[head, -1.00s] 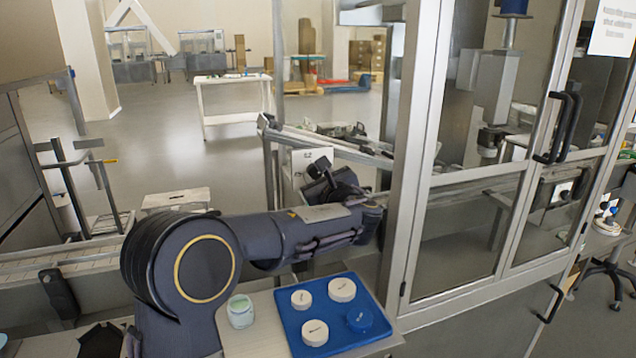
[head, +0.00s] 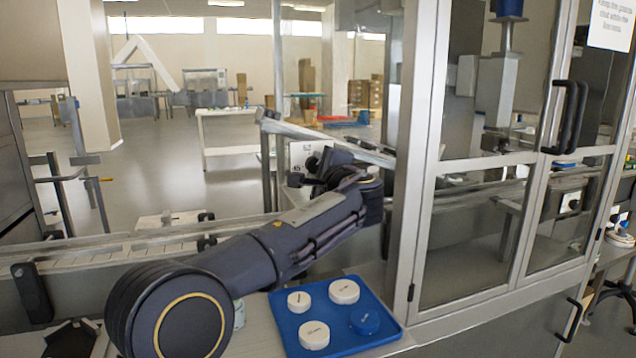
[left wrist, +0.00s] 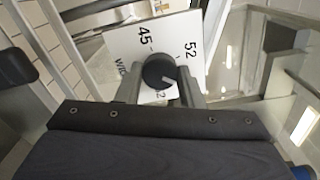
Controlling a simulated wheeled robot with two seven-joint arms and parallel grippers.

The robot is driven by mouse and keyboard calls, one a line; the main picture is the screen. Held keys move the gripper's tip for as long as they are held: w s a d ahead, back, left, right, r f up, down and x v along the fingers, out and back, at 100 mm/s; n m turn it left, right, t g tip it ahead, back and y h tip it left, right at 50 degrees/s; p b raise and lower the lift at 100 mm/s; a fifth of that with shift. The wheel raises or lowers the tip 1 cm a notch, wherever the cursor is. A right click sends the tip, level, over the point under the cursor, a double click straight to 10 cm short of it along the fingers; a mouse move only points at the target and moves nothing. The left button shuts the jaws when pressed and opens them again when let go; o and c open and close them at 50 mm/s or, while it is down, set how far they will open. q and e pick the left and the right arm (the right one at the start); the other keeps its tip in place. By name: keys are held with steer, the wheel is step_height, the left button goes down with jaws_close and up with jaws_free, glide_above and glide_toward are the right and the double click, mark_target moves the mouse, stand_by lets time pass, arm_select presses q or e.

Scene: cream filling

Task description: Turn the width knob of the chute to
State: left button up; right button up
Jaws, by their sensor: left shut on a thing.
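The width knob (left wrist: 158,70) is round and black, with a short white pointer mark towards its lower right. It sits on a white dial plate (left wrist: 182,35) marked 45 and 52, with another number ending in 2 partly hidden below. My left gripper (left wrist: 160,88) is shut on the knob, one finger on each side. In the head view the left gripper (head: 318,172) is at the white plate (head: 298,153) on the chute rail (head: 330,140), and the knob is hidden behind it. My right gripper is not in view.
A blue tray (head: 375,345) with white round lids and a blue lid lies on the near counter, beside a partly hidden jar (head: 239,314). A metal-framed glass cabinet (head: 425,180) stands close to the right of my left arm.

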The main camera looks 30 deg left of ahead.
arm_select(q)
steer(key=n+b, duration=0.1)
steer(key=n, duration=0.1)
steer(key=n+b, duration=0.1)
steer(key=b, duration=0.1)
steer(key=n+b, duration=0.1)
steer(key=n, duration=0.1)
steer(key=shift+f+n+b, duration=0.25)
steer(key=shift+n+b, duration=0.05)
steer(key=n+b, duration=0.2)
steer(key=n, duration=0.1)
steer(key=shift+r, duration=0.1)
steer(key=shift+r+n+b, duration=0.1)
steer(key=shift+n+b, duration=0.65)
steer(key=shift+n, duration=0.55)
steer(key=o, duration=1)
steer(key=shift+r, duration=0.1)
steer(key=v, duration=0.7)
steer(key=shift+s+d+b, duration=0.25)
steer(key=shift+d+b, duration=0.05)
steer(key=shift+b, duration=0.05)
